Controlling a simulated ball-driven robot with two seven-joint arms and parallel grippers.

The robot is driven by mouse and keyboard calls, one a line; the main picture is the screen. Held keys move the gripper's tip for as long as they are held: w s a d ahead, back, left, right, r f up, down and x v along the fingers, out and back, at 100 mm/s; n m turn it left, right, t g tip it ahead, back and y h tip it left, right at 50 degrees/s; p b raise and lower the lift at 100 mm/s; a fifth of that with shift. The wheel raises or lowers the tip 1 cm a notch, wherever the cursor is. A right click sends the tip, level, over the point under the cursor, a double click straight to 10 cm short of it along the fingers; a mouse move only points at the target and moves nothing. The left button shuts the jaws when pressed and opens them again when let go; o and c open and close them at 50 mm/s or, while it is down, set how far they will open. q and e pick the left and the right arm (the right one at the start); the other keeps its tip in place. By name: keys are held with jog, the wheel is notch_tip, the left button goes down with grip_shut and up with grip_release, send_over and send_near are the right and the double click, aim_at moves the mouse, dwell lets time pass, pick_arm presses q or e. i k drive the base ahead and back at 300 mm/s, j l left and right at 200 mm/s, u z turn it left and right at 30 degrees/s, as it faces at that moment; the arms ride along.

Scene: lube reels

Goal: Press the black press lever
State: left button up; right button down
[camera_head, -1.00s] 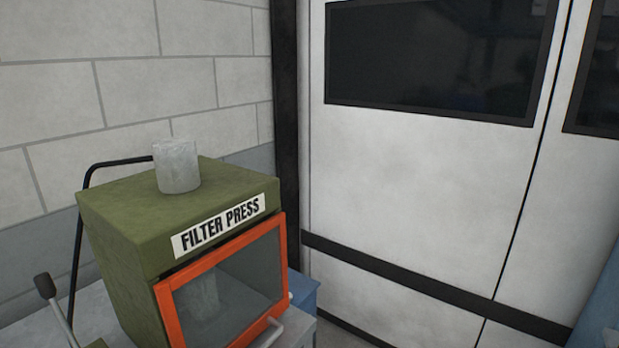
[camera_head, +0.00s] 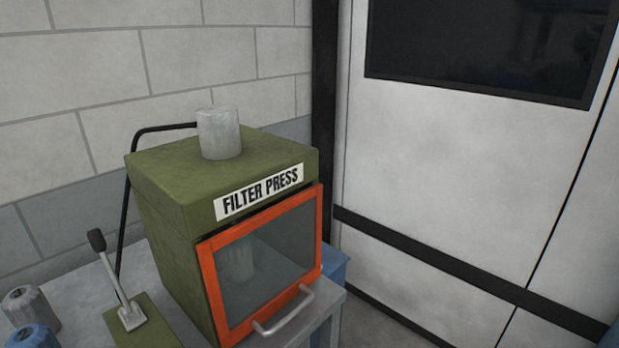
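The press lever (camera_head: 112,272) stands at the lower left in the head view. It has a black knob (camera_head: 96,240) on a metal rod, rising from a small green base (camera_head: 150,333) and leaning up to the left. It stands to the left of the green filter press (camera_head: 168,215), whose orange-framed glass door (camera_head: 268,262) is shut. A pale cylinder is dimly visible behind the glass. Neither of my grippers is in view.
A grey cylinder (camera_head: 219,134) and a black bent pipe (camera_head: 128,215) are on the press. A grey canister (camera_head: 24,305) and a blue one (camera_head: 33,337) stand left of the lever on the grey table (camera_head: 75,290). White doors (camera_head: 440,170) are at the right.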

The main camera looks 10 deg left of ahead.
aim_at(98, 242)
jog(key=u, duration=1.45)
